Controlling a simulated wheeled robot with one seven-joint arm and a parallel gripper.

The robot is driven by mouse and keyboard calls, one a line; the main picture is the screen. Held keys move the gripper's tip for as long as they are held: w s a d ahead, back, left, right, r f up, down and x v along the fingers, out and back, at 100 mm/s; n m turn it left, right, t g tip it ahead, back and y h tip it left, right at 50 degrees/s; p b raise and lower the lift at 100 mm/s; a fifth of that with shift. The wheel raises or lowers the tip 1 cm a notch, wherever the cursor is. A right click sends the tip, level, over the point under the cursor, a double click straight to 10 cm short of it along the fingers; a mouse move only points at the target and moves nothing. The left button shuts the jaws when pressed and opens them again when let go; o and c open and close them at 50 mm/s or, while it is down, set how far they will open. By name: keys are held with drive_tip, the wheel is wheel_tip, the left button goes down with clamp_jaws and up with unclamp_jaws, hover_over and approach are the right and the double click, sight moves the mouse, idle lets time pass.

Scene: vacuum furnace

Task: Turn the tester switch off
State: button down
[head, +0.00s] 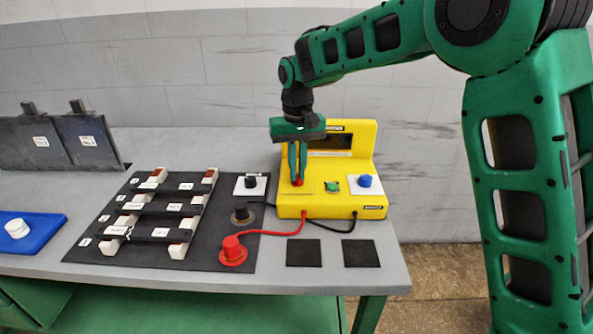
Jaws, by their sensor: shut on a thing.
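The yellow tester (364,139) stands on the grey bench, with an upright back panel and a dark display (330,142). Its front deck carries a red knob (298,182), a green button (331,185) and a blue knob (365,180) on a white plate. My gripper (297,177) points straight down at the deck's left side. Its green fingers are shut on the red knob and hide most of it. I cannot read which way the knob points or any label beside it. The display looks dark, with no readable text.
A red lead (270,235) runs from the tester to a red plug (232,251); a black lead (331,226) also leaves it. Left is a black board (124,255) with labelled bars on white blocks. Two black squares (303,253) lie in front. The bench ends at right.

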drive_tip(key=shift+r+n, duration=0.1)
drive_tip(key=shift+n, duration=1.4)
drive_tip(key=shift+w, duration=0.1)
drive_tip(key=c, duration=1.9)
unclamp_jaws()
drive_tip(key=shift+o, duration=0.2)
wheel_tip(320, 180, up, 11)
drive_tip(key=shift+f, duration=0.2)
